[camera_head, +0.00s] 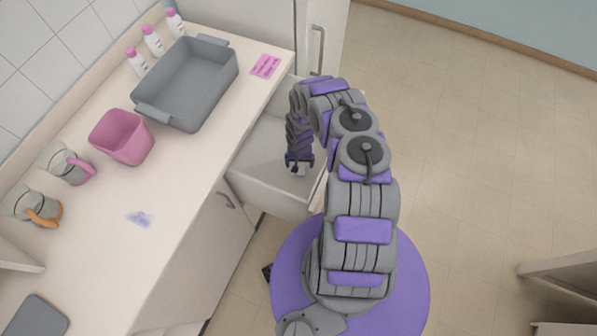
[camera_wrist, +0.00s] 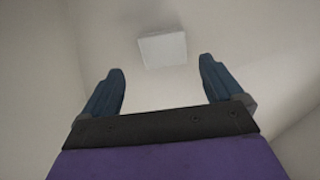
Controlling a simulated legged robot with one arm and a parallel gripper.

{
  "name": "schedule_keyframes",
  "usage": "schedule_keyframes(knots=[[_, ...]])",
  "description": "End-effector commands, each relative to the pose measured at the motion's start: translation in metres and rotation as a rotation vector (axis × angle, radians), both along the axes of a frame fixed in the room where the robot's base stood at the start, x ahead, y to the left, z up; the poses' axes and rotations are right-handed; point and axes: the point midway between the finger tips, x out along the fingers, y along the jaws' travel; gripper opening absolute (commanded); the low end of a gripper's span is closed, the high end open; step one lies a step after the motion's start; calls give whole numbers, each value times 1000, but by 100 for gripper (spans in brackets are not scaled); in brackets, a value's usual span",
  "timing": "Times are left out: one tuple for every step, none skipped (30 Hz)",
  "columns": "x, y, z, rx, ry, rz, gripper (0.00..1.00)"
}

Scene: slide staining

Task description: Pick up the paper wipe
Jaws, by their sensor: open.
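A small white, flat, square piece, which looks like the paper wipe (camera_wrist: 163,50), lies on the pale floor of the open drawer in the wrist view. In the head view a small pale patch of the wipe (camera_head: 299,171) shows at the tip of my gripper, mostly hidden. My gripper (camera_wrist: 160,85) is open, with its two blue fingers apart and nothing between them. The wipe lies just beyond the fingertips, roughly centred between them. In the head view my gripper (camera_head: 298,165) reaches down into the open drawer (camera_head: 262,150).
Drawer walls surround my gripper. On the counter (camera_head: 185,195) are a grey basin (camera_head: 190,85), a pink container (camera_head: 122,138), several white bottles with pink caps (camera_head: 152,40), two jugs (camera_head: 66,163), a pink label (camera_head: 265,66) and a bluish smear (camera_head: 140,219).

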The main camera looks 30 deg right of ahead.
Motion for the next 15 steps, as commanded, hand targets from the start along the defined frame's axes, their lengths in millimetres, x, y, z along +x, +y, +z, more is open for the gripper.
schedule_keyframes(knots=[[-1, 3, -11, 1, 2, 0, 94], [0, 4, -16, 1, 2, 1, 94], [1, 5, -22, 1, 0, 0, 94], [2, 6, -26, 0, -1, -1, 94], [2, 5, -29, 0, -2, -1, 94], [3, 5, -33, 1, -3, -1, 94], [3, 4, -36, 1, -3, -2, 94], [2, 4, -38, 1, -3, -1, 94], [2, 4, -40, 1, -2, -1, 94], [2, 4, -41, 1, -2, -1, 94], [1, 4, -42, 1, -2, -1, 94], [1, 4, -42, 2, -1, -1, 94], [1, 4, -42, 2, -1, -1, 94], [1, 4, -42, 2, -1, -1, 94], [1, 4, -42, 1, 0, -1, 94]])
